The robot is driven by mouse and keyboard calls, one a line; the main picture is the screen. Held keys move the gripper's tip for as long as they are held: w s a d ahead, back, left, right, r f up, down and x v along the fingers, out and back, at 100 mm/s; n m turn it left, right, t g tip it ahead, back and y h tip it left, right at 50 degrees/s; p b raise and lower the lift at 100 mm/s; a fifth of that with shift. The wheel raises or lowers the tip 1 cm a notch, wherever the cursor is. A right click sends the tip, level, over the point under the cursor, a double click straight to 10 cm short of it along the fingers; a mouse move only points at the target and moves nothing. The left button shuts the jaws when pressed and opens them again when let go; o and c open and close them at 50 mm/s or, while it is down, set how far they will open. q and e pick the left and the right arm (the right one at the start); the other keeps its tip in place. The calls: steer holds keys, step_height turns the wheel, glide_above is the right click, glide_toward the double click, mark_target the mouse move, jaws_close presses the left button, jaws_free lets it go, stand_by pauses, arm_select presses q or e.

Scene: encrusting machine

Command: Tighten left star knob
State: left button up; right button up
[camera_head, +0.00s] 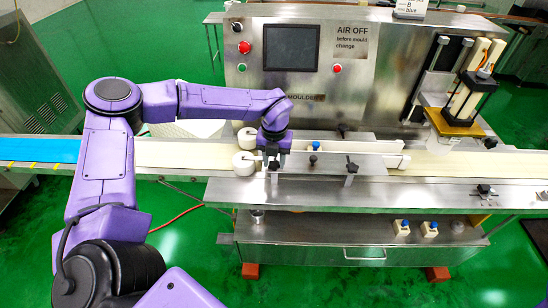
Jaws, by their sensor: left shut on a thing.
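My left gripper (273,158) hangs down over the conveyor from the end of the purple arm. It is shut on the left star knob (274,166), a small dark knob at the left of the metal guide assembly. The gripper covers much of the knob, so its turn cannot be told. The right star knob (352,167) stands free on a metal bracket further right. My right gripper is not in view.
White rollers (244,163) stand close to the left of my left gripper. The cream conveyor belt (440,167) runs left to right. The machine panel (300,70) rises behind it. Blue-topped white blocks (402,227) sit on the lower shelf.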

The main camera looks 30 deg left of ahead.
arm_select(q)
steer(key=m+p, duration=0.1)
steer(key=m, duration=0.3)
steer(key=shift+r+m, duration=0.1)
steer(key=shift+m, duration=0.3)
steer(key=m+p, duration=0.1)
steer(key=m, duration=0.2)
steer(key=shift+m+p, duration=0.3)
steer(key=shift+p, duration=0.1)
steer(key=m+p, duration=0.1)
steer(key=m, duration=0.3)
steer(key=shift+m+p, duration=0.7)
steer(key=shift+m, duration=1)
steer(key=o, duration=1.1)
steer(key=shift+c, duration=0.2)
